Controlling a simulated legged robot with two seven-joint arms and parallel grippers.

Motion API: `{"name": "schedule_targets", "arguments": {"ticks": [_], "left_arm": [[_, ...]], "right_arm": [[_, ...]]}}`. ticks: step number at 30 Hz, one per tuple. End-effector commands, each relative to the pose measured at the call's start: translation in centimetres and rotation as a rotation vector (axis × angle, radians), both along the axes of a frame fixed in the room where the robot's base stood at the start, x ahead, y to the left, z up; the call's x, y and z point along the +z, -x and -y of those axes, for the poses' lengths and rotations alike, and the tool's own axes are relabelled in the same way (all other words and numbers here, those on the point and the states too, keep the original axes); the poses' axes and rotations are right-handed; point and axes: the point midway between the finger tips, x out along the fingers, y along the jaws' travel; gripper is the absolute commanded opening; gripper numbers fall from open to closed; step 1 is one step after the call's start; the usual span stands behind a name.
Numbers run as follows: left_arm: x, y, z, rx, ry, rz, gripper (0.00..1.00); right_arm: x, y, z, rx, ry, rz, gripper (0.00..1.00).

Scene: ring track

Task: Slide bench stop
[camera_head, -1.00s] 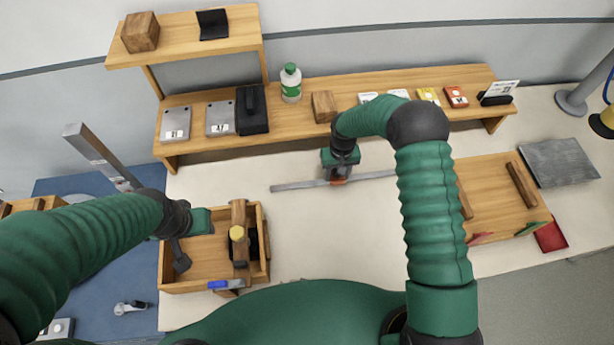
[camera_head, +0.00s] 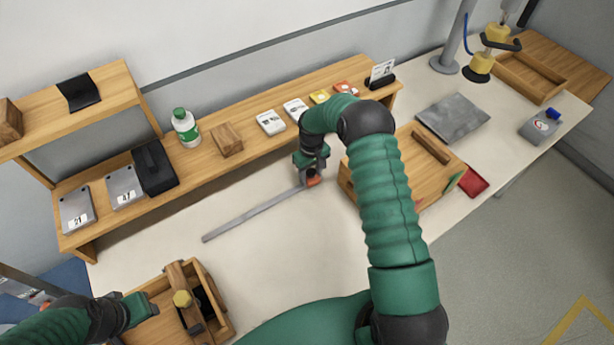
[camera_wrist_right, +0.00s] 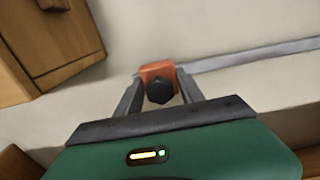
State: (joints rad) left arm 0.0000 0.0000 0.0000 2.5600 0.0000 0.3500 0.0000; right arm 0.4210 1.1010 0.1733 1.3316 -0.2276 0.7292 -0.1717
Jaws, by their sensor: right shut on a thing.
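The bench stop is a small orange block (camera_head: 313,182) on a thin grey metal rail (camera_head: 250,216) lying across the white bench. My right gripper (camera_head: 312,178) is over it. In the right wrist view the orange stop (camera_wrist_right: 158,75) with its black knob sits between my right gripper's fingers (camera_wrist_right: 158,92), which are shut on it. The rail (camera_wrist_right: 250,54) runs away from one side of the stop; no rail shows past the other side. My left gripper (camera_head: 138,308) is at the left, by an open wooden box (camera_head: 222,325); its fingers are not clear.
A wooden box (camera_head: 408,158) stands close to the right of the stop, with a grey plate (camera_head: 453,116) beyond. A wooden shelf (camera_head: 110,215) with a bottle (camera_head: 186,127), cards and a wooden block runs along the back. The bench between rail and left box is clear.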

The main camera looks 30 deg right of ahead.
Motion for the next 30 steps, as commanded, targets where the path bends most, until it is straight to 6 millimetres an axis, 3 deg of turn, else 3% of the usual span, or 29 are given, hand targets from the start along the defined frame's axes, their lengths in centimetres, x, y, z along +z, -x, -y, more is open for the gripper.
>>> {"name": "schedule_targets", "arguments": {"ticks": [5, 6, 11, 22, 26, 30], "left_arm": [[0.0, 0.0, 0.0, 0.0, 0.0, 0.0, 0.36], [0.0, 0.0, 0.0, 0.0, 0.0, 0.0, 0.36], [0.0, 0.0, 0.0, 0.0, 0.0, 0.0, 0.36], [-0.1, 0.0, 0.0, 0.0, 0.0, 0.0, 0.36], [-0.6, 0.0, 0.0, 0.0, 0.0, 0.0, 0.36], [-1.2, 0.0, 0.0, 0.0, 0.0, 0.0, 0.36]], "right_arm": [[0.1, 0.0, 0.4, -0.001, 0.008, 0.002, 0.0], [0.2, 0.0, 0.5, -0.002, 0.008, 0.002, 0.48], [0.1, 0.0, 0.4, -0.002, 0.007, 0.002, 0.67], [0.8, -0.1, 0.2, -0.001, 0.006, 0.003, 0.67], [3.3, -0.2, 0.3, -0.002, 0.006, 0.006, 0.67], [7.4, -0.2, 0.4, -0.001, 0.007, 0.008, 0.67]]}}
